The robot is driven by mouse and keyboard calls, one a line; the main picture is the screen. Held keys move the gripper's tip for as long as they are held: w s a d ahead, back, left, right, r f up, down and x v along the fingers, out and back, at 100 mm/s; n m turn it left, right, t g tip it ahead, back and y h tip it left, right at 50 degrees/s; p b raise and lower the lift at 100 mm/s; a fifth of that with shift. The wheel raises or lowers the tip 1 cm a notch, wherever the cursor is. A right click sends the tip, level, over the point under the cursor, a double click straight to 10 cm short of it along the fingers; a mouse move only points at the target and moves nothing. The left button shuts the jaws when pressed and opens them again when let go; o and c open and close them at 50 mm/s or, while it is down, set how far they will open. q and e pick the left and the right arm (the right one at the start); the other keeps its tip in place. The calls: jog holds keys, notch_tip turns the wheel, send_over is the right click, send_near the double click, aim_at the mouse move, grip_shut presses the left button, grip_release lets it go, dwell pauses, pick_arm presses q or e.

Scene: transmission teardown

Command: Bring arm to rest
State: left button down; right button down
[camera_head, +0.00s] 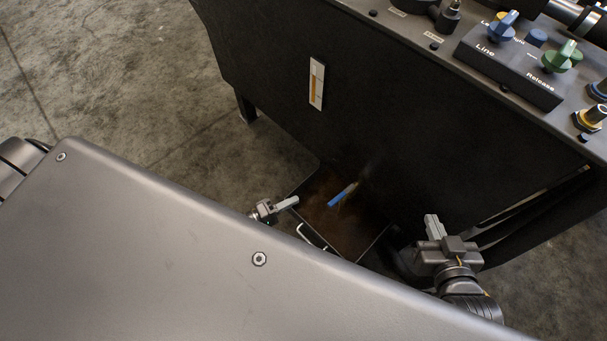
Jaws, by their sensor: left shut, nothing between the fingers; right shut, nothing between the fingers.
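My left gripper (286,204) shows just past the edge of my grey body, low in front of the black bench. Its fingers are shut and empty, pointing right. My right gripper (432,226) is further right, beside the bench's lower part, with its fingers pointing up in the picture. It is shut and holds nothing. Most of both arms is hidden behind my body.
The black bench (400,110) has a control box (512,62) with blue and green knobs on top. A brown-bottomed tray (345,238) with a blue-handled tool (341,195) lies low between my grippers. Concrete floor (120,70) at left is clear.

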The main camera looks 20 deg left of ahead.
pick_arm(q)
jog(key=shift+s+a, duration=0.35)
jog(key=shift+s, duration=0.1)
